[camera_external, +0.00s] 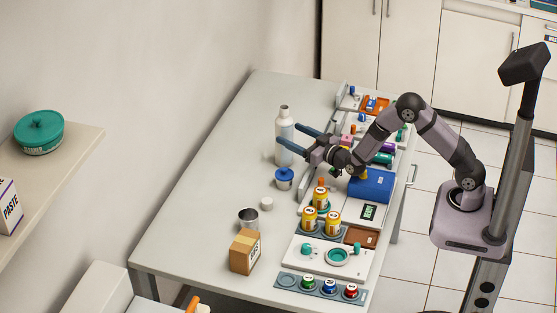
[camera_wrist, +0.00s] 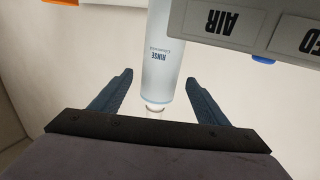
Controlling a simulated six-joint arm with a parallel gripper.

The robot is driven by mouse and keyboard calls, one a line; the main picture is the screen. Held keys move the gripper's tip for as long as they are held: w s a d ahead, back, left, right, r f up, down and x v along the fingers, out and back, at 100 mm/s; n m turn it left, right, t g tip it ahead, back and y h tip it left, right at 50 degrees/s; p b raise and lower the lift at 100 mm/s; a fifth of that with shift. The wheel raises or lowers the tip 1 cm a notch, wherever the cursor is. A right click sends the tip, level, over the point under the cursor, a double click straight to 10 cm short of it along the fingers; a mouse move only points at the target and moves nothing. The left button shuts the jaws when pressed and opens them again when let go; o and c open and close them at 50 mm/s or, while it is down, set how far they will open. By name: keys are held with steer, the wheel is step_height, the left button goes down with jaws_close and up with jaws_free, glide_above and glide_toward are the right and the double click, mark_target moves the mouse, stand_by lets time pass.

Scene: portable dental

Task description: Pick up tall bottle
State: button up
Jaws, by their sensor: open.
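The tall bottle (camera_external: 284,140) is white to pale grey with a narrow neck and stands upright on the table. My gripper (camera_external: 296,142) is open, with its two blue fingers pointing left at the bottle. In the wrist view the bottle (camera_wrist: 163,65), labelled RINSE, is upside down in the picture and lies between the two fingertips (camera_wrist: 163,80), nearer the middle than either one. A gap shows on both sides, so neither finger touches it there. In the external view one finger partly overlaps the bottle.
A blue-lidded jar (camera_external: 284,179) stands just in front of the bottle. A white cap (camera_external: 266,204), a metal cup (camera_external: 248,219) and a cardboard box (camera_external: 245,252) are nearer. Trays and orange bottles (camera_external: 309,218) line the right side. The table's left part (camera_external: 215,165) is clear.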

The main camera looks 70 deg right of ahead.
mark_target(283, 130)
steer(key=shift+p+x, duration=0.5)
steer(key=shift+x, duration=1.9)
steer(key=c, duration=1.3)
